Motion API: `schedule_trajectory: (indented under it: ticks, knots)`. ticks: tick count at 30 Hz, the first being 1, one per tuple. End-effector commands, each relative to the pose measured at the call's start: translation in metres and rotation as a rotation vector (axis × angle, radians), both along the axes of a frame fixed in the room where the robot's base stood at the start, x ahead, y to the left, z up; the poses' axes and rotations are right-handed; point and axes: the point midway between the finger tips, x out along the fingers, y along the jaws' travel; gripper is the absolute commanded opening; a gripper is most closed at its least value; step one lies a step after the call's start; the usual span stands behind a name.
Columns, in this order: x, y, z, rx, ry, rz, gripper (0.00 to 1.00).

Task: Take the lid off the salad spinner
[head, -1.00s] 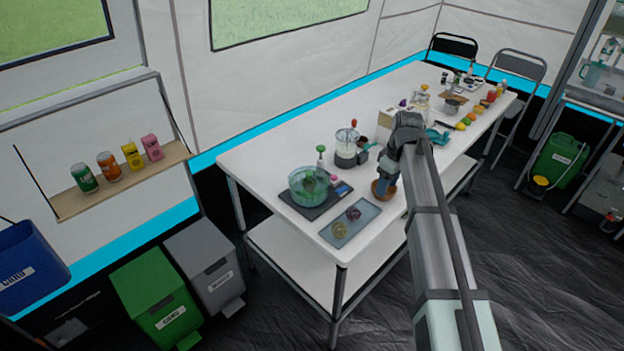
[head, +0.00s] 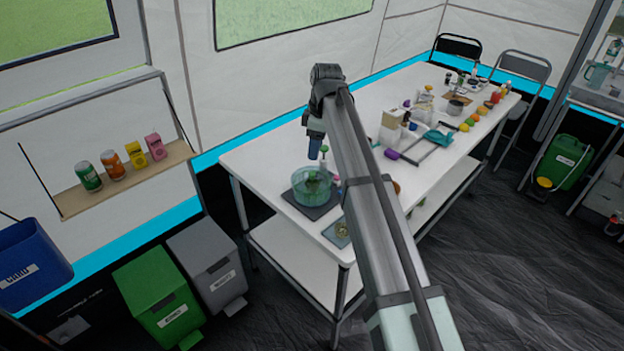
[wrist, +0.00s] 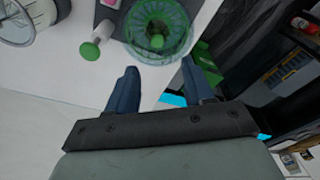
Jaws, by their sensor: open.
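The salad spinner (head: 312,192) is a clear, green-tinted round bowl on a dark flat board at the near left of the table. In the wrist view the spinner (wrist: 178,22) is at the top, with a green knob (wrist: 157,42) near its middle. The clear lid's edge is hard to tell from the bowl. My gripper (head: 314,152) is raised above the table near the spinner, fingers downward. In the wrist view my gripper (wrist: 160,82) has its two blue fingers wide apart and empty, with the knob beyond the gap between them, apart from both.
A green-topped white bottle (wrist: 92,46) stands close beside the spinner. A blue-grey tray (head: 337,234) lies at the near edge, partly behind my arm. A box (head: 392,122), fruit and other items fill the table's far part.

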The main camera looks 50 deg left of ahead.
Motion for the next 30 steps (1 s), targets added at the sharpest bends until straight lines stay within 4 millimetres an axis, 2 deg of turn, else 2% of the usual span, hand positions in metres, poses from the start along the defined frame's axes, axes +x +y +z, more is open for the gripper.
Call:
schedule_trajectory:
  ticks: [3,7,16,25,30]
  knots:
    - [-0.002,0.001,-0.023,-0.002,0.001,0.0,0.52]
    - [-0.003,0.003,-0.04,-0.002,0.001,-0.001,0.52]
    - [-0.002,0.006,-0.056,0.0,0.0,-0.001,0.52]
    - [-0.002,0.01,-0.093,-0.001,0.0,-0.001,0.52]
    - [-0.002,0.01,-0.098,0.0,0.0,-0.001,0.52]
